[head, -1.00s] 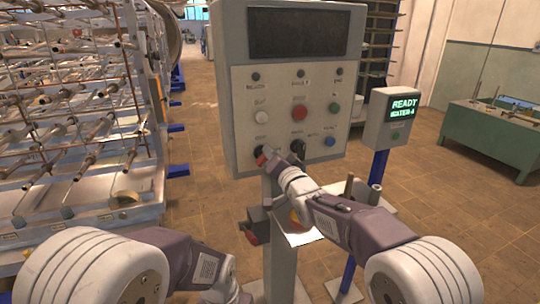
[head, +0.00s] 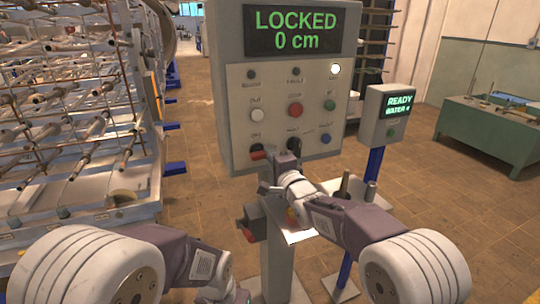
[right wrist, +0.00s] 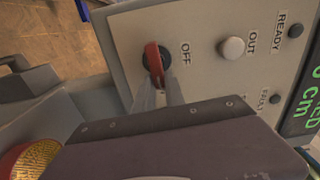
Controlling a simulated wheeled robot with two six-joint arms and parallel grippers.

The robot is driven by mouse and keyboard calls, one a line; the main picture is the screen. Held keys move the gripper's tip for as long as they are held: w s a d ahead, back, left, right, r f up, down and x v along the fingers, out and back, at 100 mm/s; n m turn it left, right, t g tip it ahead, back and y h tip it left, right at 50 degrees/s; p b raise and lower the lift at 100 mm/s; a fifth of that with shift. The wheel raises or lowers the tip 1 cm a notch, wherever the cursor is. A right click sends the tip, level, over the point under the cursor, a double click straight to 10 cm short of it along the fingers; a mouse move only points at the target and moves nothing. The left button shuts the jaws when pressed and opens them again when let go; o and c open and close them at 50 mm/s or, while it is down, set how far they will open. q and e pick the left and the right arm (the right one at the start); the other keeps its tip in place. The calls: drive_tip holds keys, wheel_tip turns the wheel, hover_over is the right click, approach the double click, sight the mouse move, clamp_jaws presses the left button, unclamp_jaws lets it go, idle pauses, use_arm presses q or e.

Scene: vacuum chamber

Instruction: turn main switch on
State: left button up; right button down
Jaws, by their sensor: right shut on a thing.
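The main switch has a red handle (head: 257,155) on a dark round base at the lower left of the grey control panel (head: 240,185). In the right wrist view the red handle (right wrist: 152,62) lies crosswise to the direction of the OFF label (right wrist: 186,55). My right gripper (head: 270,158) is shut on the handle, with its narrow fingertips against one end of it in the wrist view. The panel's screen (head: 293,32) reads LOCKED 0 cm in green. My left arm shows at lower left; its fingers are out of frame.
A second dark selector (head: 294,146) sits just right of the switch. Red (head: 295,110), white, green and blue buttons are close above and beside it. A READY display box (head: 389,118) stands to the right. A rack of rods fills the left.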

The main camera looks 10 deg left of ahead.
drive_tip(key=shift+f+m, duration=0.15)
drive_tip(key=shift+m, duration=0.25)
drive_tip(key=c, duration=1.4)
unclamp_jaws()
drive_tip(key=b+v, duration=0.1)
drive_tip(key=v, duration=0.8)
drive_tip(key=shift+d, duration=0.1)
